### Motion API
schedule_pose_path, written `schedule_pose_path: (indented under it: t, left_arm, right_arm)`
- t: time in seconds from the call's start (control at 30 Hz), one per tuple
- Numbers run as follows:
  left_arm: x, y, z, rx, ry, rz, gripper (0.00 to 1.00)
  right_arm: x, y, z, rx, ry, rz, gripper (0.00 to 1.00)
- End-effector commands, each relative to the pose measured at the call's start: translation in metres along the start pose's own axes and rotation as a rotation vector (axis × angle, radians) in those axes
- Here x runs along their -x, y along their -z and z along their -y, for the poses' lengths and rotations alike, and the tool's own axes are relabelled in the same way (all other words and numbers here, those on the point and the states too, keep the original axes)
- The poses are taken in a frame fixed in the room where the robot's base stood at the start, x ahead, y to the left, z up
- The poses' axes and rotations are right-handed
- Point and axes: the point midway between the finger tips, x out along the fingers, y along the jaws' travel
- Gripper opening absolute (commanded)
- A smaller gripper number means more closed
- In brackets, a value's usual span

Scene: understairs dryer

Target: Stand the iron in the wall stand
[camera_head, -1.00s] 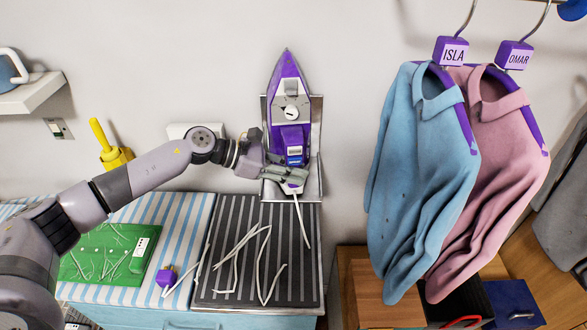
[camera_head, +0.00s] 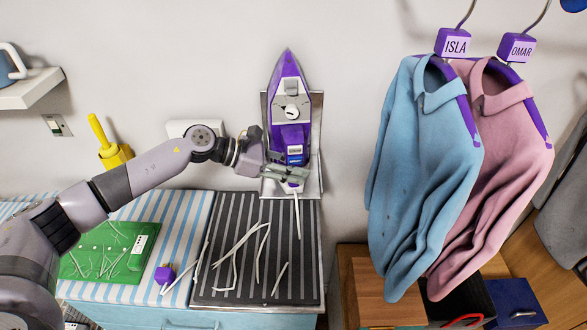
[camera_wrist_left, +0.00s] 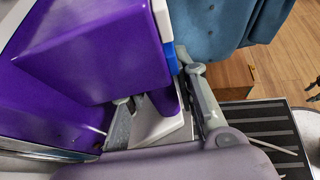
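The purple and white iron (camera_head: 290,85) stands upright, tip up, against the metal wall stand (camera_head: 316,130) in the head view. Its heel end is low in the stand, and its white cord (camera_head: 298,218) hangs down from there. My left gripper (camera_head: 300,175) is at the iron's lower end. In the left wrist view its two fingers (camera_wrist_left: 162,105) lie on either side of the iron's white heel and a purple part. I cannot tell whether they press on it. The purple body (camera_wrist_left: 95,55) fills the upper left there.
A dark striped board (camera_head: 225,285) with loose white strips lies below the stand. A green mat (camera_head: 85,240) and a purple plug (camera_head: 165,274) lie to its left. A blue shirt (camera_head: 420,180) and a pink shirt (camera_head: 500,170) hang at the right.

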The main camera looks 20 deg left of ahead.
Motion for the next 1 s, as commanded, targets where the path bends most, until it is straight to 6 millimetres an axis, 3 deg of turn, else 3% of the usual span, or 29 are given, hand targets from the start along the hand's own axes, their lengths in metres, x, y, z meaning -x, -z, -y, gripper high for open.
schedule_pose_path:
  t: [0.2,0.57,0.67,1.0]
  left_arm:
    - [-0.001,0.003,0.001,0.004,0.002,-0.004,0.44]
    - [0.002,0.008,0.002,0.012,0.005,-0.012,0.45]
    - [0.014,0.008,0.002,0.010,0.004,-0.012,0.45]
    - [0.085,0.006,0.000,0.009,0.001,-0.009,0.45]
  right_arm:
    - [0.000,0.000,0.000,0.000,0.000,-0.001,0.40]
    - [-0.001,0.002,-0.003,0.001,-0.003,-0.002,0.40]
    - [0.000,0.001,-0.002,0.001,-0.002,-0.002,0.40]
    - [0.000,0.001,-0.001,0.000,-0.001,-0.001,0.40]
